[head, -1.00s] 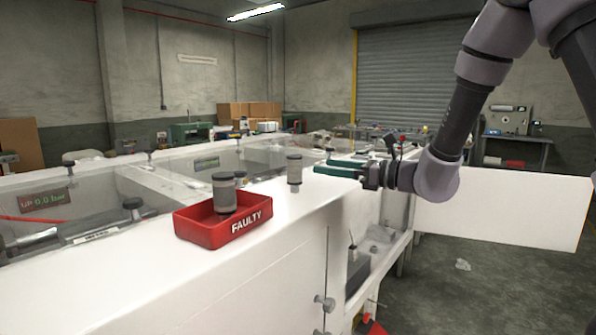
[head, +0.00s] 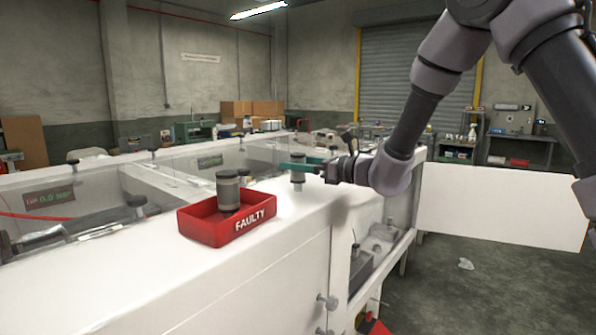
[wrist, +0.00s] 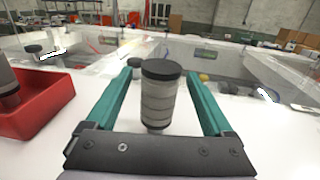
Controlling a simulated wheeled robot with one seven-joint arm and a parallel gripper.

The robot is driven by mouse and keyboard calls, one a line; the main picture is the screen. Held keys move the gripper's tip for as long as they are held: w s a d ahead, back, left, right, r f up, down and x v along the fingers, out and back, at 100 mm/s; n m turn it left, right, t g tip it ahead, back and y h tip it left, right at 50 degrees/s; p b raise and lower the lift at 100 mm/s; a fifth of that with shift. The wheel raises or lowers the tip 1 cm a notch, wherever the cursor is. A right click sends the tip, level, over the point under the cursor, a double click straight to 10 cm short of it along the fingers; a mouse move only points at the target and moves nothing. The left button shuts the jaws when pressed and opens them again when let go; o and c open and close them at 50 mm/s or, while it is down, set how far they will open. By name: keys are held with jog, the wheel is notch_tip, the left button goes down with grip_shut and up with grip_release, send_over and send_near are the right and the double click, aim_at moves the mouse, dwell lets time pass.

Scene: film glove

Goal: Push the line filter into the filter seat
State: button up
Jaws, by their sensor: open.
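A grey ribbed line filter with a dark cap (head: 298,172) stands upright on the white bench top. In the wrist view the filter (wrist: 158,104) stands between the two teal fingers of my gripper (wrist: 162,72). The fingers are open, with a visible gap on each side of the filter. The head view shows my gripper (head: 300,163) level with the upper part of the filter. A narrower stem shows under its body. I cannot make out the filter seat; whatever is under the filter is hidden.
A red tray marked FAULTY (head: 207,229) sits left of the filter, with a second similar filter (head: 228,191) standing in it. Clear-walled bays (head: 85,203) lie behind. The bench top between tray and filter is clear.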

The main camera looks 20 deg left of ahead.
grip_shut()
